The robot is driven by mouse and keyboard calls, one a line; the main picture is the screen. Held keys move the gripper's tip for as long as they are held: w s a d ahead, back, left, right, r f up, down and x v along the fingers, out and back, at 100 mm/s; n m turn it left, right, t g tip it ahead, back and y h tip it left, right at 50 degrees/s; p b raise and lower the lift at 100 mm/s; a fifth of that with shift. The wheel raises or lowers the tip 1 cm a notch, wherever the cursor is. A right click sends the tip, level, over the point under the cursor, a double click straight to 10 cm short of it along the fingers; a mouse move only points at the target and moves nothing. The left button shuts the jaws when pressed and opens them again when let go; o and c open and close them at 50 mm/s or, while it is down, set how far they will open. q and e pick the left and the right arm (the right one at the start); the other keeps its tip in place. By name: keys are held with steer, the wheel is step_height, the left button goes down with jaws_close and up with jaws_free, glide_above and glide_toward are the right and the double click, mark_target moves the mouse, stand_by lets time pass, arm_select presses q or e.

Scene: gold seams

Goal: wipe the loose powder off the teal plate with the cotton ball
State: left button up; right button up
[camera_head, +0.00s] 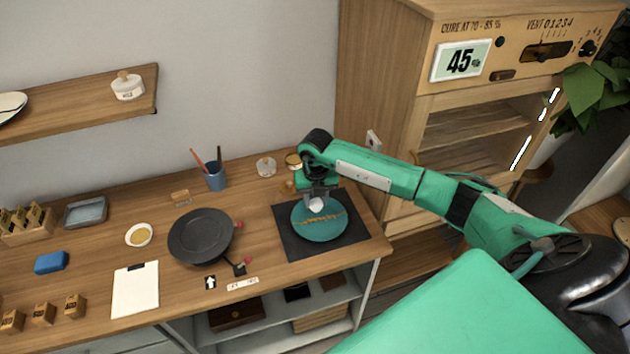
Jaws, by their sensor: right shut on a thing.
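The teal plate (318,229) lies on a dark square mat (283,222) at the right end of the wooden bench. A gold-brown line of powder or seam runs across the plate; I cannot tell which it is. My right gripper (317,199) reaches in from the right and points down over the plate's far part. It is shut on the white cotton ball (316,204), which is at or just above the plate's surface; contact is unclear. My left gripper is not in view.
A dark round dish (201,236) stands left of the mat, with a small red-knobbed tool (240,267) near it. A cup of brushes (215,177) and jars (266,166) stand behind. A wooden cabinet (385,90) rises at the right. Open bench lies around the paper (135,289).

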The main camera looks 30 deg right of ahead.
mark_target(309, 220)
steer(key=m, duration=0.1)
steer(key=d+m, duration=0.1)
steer(key=shift+w+d+f+m+p, duration=0.1)
steer(key=shift+w+d+m+p, duration=0.2)
steer(key=shift+m+p, duration=0.1)
steer(key=shift+f+b, duration=1.45)
steer(key=shift+f, duration=0.85)
steer(key=shift+r, duration=0.1)
steer(key=shift+w+a+f+b, duration=0.25)
steer(key=shift+w+a+b, duration=0.1)
steer(key=shift+a, duration=0.2)
steer(key=shift+w+a+f+b, duration=0.2)
steer(key=shift+a+b, duration=0.1)
steer(key=shift+a, duration=0.25)
steer(key=shift+w+a, duration=0.2)
steer(key=shift+a, duration=0.15)
steer(key=shift+f+b, duration=0.75)
steer(key=shift+f, duration=0.1)
steer(key=shift+s, duration=0.1)
